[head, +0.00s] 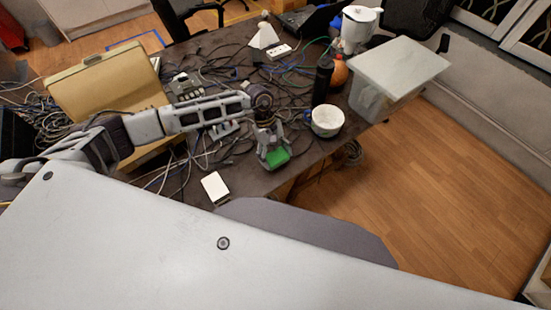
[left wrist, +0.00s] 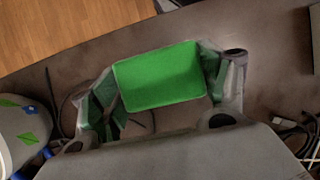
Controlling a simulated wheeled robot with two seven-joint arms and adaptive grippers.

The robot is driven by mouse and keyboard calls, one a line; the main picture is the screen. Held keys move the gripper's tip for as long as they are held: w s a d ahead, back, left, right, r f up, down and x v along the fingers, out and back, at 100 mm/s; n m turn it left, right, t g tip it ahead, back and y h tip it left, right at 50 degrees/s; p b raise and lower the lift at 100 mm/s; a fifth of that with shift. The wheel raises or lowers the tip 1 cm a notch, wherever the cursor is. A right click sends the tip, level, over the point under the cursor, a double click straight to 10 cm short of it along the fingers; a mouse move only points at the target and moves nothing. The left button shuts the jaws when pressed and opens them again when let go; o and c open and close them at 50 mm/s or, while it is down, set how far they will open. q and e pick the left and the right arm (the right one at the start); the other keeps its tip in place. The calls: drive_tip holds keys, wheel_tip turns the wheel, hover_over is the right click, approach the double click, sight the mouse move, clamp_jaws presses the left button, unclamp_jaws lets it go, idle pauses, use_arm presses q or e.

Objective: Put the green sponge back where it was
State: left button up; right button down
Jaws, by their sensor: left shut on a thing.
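The green sponge (head: 277,157) is held in my left gripper (head: 274,152), close to the front edge of the dark table. In the left wrist view the sponge (left wrist: 160,76) fills the space between the two fingers of the left gripper (left wrist: 163,88), one finger at each short side. From these views I cannot tell whether its underside touches the table (left wrist: 268,50). My right gripper is not in view.
A white tub (head: 327,121) stands right of the gripper, with a dark bottle (head: 322,80) behind it. A white box (head: 212,186) lies at front left. Cables and an open beige case (head: 105,88) crowd the left. A translucent bin (head: 396,72) stands at right.

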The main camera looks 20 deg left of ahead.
use_arm(q)
drive_tip(key=shift+f, duration=1.45)
drive_tip(key=o, duration=1.3)
drive_tip(key=shift+o, duration=0.2)
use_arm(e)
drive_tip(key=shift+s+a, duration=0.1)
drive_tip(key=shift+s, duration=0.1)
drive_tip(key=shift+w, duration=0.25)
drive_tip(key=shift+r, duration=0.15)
